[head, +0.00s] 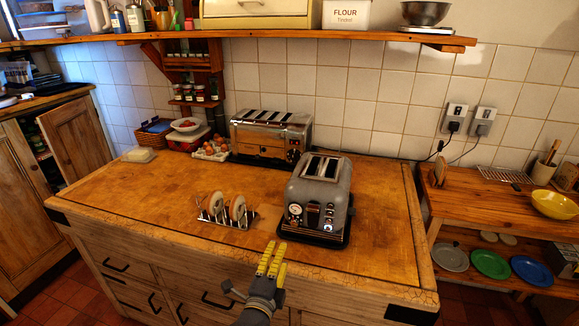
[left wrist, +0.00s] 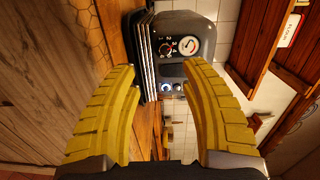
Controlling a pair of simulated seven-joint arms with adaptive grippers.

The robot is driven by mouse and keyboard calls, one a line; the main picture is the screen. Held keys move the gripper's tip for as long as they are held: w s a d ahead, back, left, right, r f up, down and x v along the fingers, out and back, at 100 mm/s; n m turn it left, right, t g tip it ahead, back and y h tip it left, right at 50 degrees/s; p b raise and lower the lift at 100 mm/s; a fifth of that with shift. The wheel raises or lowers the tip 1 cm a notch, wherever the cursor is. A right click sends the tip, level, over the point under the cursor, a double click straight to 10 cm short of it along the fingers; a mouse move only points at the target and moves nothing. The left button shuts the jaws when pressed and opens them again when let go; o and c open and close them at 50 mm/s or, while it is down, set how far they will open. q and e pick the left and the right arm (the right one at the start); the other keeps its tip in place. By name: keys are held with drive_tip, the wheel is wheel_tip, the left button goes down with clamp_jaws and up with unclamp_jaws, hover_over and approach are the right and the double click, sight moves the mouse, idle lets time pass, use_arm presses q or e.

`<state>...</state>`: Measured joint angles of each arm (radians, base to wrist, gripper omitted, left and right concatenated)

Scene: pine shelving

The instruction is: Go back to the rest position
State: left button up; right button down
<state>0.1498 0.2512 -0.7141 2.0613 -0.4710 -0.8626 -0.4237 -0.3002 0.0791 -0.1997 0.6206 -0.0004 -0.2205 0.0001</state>
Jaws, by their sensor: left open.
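My left gripper (head: 273,252) has yellow fingers and is at the front edge of the wooden worktop (head: 140,200), in front of and slightly left of the grey two-slot toaster (head: 319,190). In the left wrist view its fingers (left wrist: 160,70) are spread apart with nothing between them. That view is turned on its side, with the toaster's front (left wrist: 180,48), its dial and knobs, beyond the fingertips. The gripper looks apart from the toaster. My right gripper is in neither view.
A toast rack (head: 226,222) holding round bread pieces stands left of the toaster. A longer chrome toaster (head: 270,138) and an egg tray (head: 210,150) are behind. A shelf (head: 290,37) runs above. A side table (head: 500,212) with a yellow bowl (head: 555,204) stands right. The worktop's left is mostly clear.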

use_arm(q)
drive_tip(key=s+a+f+n+g+y, duration=0.55)
drive_tip(key=s+a+f+n, duration=0.4)
drive_tip(key=a, duration=0.55)
drive_tip(key=s+a+f+n+g+y, duration=0.25)
drive_tip(key=s+a, duration=0.35)
drive_tip(key=s, duration=0.4)
drive_tip(key=s+a+f+n+g+y, duration=0.15)
drive_tip(key=s+a+f, duration=0.35)
drive_tip(key=s, duration=0.5)
drive_tip(key=s+d+f+g+h, duration=0.2)
drive_tip(key=f, duration=1.4)
drive_tip(key=s+d+f+g+h, duration=0.1)
drive_tip(key=d+f+g+h, duration=0.15)
drive_tip(key=f, duration=1.35)
drive_tip(key=s+f+n+g+h, duration=0.1)
drive_tip(key=s+f+n+g, duration=0.1)
drive_tip(key=s+f, duration=1.6)
drive_tip(key=s+n, duration=0.1)
drive_tip(key=s, duration=0.2)
drive_tip(key=shift+f, duration=0.3)
